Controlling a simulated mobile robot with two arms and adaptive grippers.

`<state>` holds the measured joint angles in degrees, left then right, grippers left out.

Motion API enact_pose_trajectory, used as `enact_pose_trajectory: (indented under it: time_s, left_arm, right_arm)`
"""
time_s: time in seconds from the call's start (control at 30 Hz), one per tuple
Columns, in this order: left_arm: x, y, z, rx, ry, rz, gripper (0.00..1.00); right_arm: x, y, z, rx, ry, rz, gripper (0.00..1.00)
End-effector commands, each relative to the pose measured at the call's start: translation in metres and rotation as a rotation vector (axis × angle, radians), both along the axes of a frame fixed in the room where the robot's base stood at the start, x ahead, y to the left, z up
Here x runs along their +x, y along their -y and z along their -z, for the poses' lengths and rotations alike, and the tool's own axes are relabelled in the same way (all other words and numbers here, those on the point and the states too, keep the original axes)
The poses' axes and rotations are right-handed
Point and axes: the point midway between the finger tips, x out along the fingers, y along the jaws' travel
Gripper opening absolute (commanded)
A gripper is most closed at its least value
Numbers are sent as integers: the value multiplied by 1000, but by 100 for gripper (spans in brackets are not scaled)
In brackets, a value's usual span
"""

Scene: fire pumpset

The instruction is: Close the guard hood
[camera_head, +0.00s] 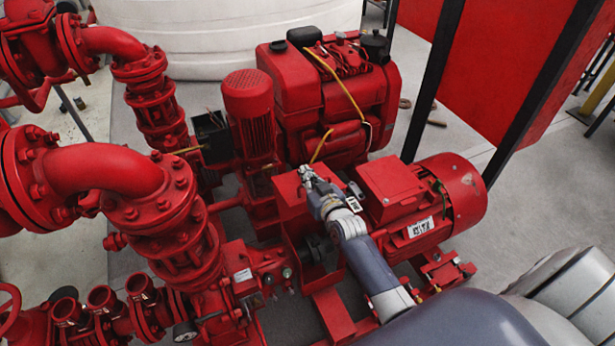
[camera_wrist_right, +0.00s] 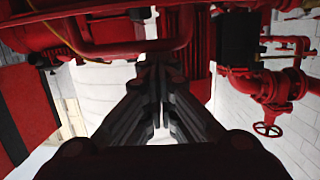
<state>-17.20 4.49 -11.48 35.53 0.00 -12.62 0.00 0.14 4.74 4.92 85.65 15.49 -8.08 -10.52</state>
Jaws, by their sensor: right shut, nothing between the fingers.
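The guard hood (camera_head: 290,190) is a red, box-like cover between the pump and the electric motor. Dark coupling parts (camera_head: 316,249) show beneath it, so it does not fully cover them. Its exact angle is hard to tell, because my right arm hides part of it. My right gripper (camera_head: 307,176) is at the hood's upper right side in the head view; I cannot tell whether it touches. In the wrist view the right gripper (camera_wrist_right: 157,68) has its fingers together with nothing between them. My left gripper is in neither view.
The red electric motor (camera_head: 445,195) is close on the right of my right arm. A red pump with flanged pipes (camera_head: 185,235) stands on the left. A red engine (camera_head: 330,95) and a vertical pump (camera_head: 250,115) stand behind. Open grey floor (camera_head: 540,205) lies to the right.

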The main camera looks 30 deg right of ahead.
Motion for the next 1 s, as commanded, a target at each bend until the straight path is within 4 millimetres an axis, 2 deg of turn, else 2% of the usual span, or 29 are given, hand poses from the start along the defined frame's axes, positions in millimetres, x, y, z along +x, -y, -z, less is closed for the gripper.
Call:
enact_pose_trajectory:
  time_s: [0.57, 0.77, 1.0]
  left_arm:
    - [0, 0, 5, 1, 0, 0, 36]
    - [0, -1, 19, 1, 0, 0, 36]
    - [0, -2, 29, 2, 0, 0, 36]
  right_arm:
    - [-9, -1, 7, -3, 15, -1, 0]
    - [-30, -2, 19, -8, 82, -2, 0]
    - [-71, -5, 36, -8, 128, -1, 0]
